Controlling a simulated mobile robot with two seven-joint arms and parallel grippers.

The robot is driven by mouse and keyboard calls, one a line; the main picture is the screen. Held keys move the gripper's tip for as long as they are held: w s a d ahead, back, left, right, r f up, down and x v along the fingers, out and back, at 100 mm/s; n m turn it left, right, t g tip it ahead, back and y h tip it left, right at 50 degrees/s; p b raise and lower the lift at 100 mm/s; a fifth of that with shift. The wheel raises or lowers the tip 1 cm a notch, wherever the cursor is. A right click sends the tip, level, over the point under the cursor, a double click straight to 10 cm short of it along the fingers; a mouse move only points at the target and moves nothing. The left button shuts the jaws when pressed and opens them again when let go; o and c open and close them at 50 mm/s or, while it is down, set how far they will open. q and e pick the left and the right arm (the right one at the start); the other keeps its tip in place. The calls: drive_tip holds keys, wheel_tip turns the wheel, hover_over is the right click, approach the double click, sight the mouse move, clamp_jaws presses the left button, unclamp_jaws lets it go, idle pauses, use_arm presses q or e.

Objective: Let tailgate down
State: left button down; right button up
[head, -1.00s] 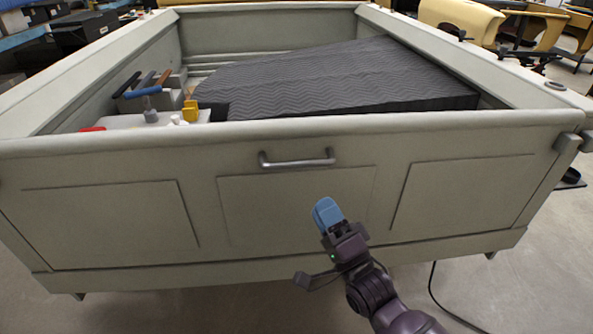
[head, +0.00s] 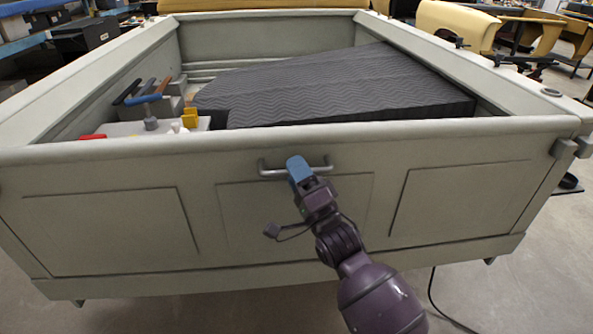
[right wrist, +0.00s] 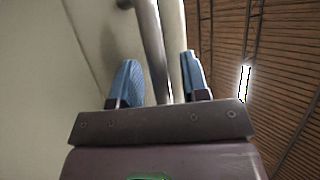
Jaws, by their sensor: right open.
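The tailgate (head: 110,235) is a grey-green panel with pressed rectangles, standing upright across the near end of the truck bed. Its metal bar handle (head: 267,173) is near the top middle. My right gripper (head: 298,168) is at the handle, covering the handle's middle in the head view. In the right wrist view the handle (right wrist: 152,45) runs between the two blue fingertips of the open gripper (right wrist: 158,82), with a gap to each finger visible. I cannot tell how deep the bar sits between them. My left gripper is not in view.
A latch block (head: 563,148) is at the tailgate's right end. A cable (head: 432,290) lies on the floor at right.

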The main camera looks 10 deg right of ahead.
clamp_jaws()
idle(0.4)
